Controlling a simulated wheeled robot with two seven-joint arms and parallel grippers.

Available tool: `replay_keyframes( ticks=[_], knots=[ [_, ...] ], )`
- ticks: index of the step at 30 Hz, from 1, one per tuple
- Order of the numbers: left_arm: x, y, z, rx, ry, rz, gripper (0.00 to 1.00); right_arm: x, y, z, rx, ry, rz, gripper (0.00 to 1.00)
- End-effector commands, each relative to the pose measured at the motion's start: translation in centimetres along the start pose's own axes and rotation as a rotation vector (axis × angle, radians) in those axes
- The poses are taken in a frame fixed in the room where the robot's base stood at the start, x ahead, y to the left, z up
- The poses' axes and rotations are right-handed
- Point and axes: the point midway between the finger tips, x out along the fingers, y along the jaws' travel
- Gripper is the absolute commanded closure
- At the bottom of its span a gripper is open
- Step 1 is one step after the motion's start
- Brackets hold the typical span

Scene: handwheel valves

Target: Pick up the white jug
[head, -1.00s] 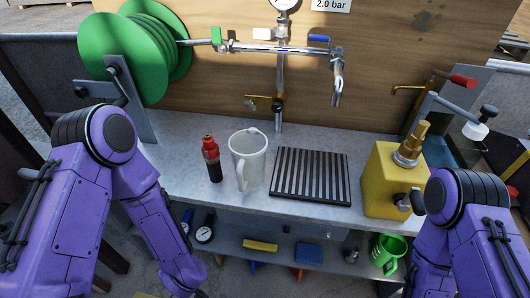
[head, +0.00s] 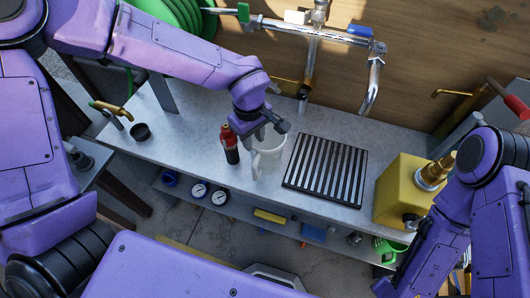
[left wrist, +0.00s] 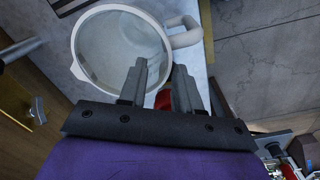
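The white jug (head: 268,160) stands upright on the grey metal counter, its handle towards the front left. In the left wrist view I look down into the open jug (left wrist: 112,45), with its handle at the upper right. My left gripper (head: 270,133) is just above the jug's rim at its back left and partly hides it. In the left wrist view the two fingers of this gripper (left wrist: 160,78) are apart with nothing held between them; one overlaps the rim in the picture. Whether it touches the jug I cannot tell. My right arm shows at the right, but its gripper is out of view.
A red-topped dark bottle (head: 230,146) stands close left of the jug. A black slatted grate (head: 326,170) lies to the right, then a yellow box (head: 400,190) with a brass fitting. A pipe with a spout (head: 374,85) hangs behind. A green hose reel (head: 180,15) is at the back left.

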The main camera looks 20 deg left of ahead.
Motion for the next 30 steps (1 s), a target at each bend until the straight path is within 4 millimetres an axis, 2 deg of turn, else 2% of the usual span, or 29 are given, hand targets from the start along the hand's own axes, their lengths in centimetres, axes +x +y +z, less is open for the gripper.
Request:
replay_keyframes(
  ticks=[7, 15, 17, 18, 30],
  knots=[
    [4.2, -0.5, -0.1, 0.000, 0.002, -0.005, 0.67, -0.7, 0.0, -0.3, 0.000, 0.001, 0.000, 0.57],
    [4.7, -0.4, -0.1, -0.002, 0.001, -0.001, 0.67, -0.7, 0.0, -0.3, 0.000, 0.001, 0.000, 0.57],
    [4.7, -0.4, -0.1, -0.002, 0.001, -0.002, 0.87, -0.7, 0.0, -0.3, 0.000, 0.001, 0.000, 0.57],
    [4.7, -0.4, -0.1, -0.002, 0.001, -0.002, 1.00, -0.7, 0.0, -0.3, 0.000, 0.001, 0.000, 0.57],
    [4.7, -0.4, -0.1, -0.002, 0.001, -0.002, 1.00, -0.7, 0.0, -0.3, 0.000, 0.001, -0.001, 0.57]
  ],
)
